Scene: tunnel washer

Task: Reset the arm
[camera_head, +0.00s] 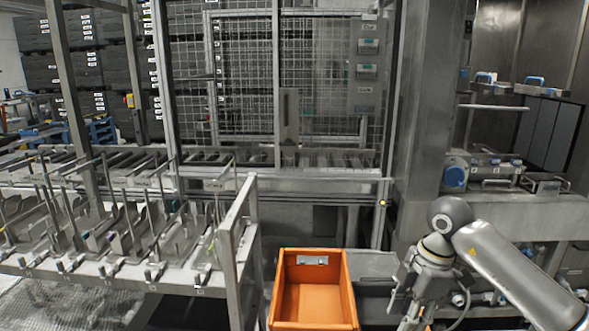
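My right arm (515,275) comes in from the right side, bent at a round joint above its wrist. My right gripper (413,300) hangs downward from the wrist, just to the right of the orange crate and apart from it in the picture. Its fingertips are small and hard to make out against the grey background, so I cannot tell whether they are open or shut. I see nothing clearly held in it. My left arm and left gripper are not in view.
An empty orange crate (315,319) stands at the bottom centre. A metal rack with upright rods (115,262) fills the left side. A roller conveyor (310,158) and wire mesh fence (240,80) lie behind. A thick steel post (423,110) stands behind my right arm.

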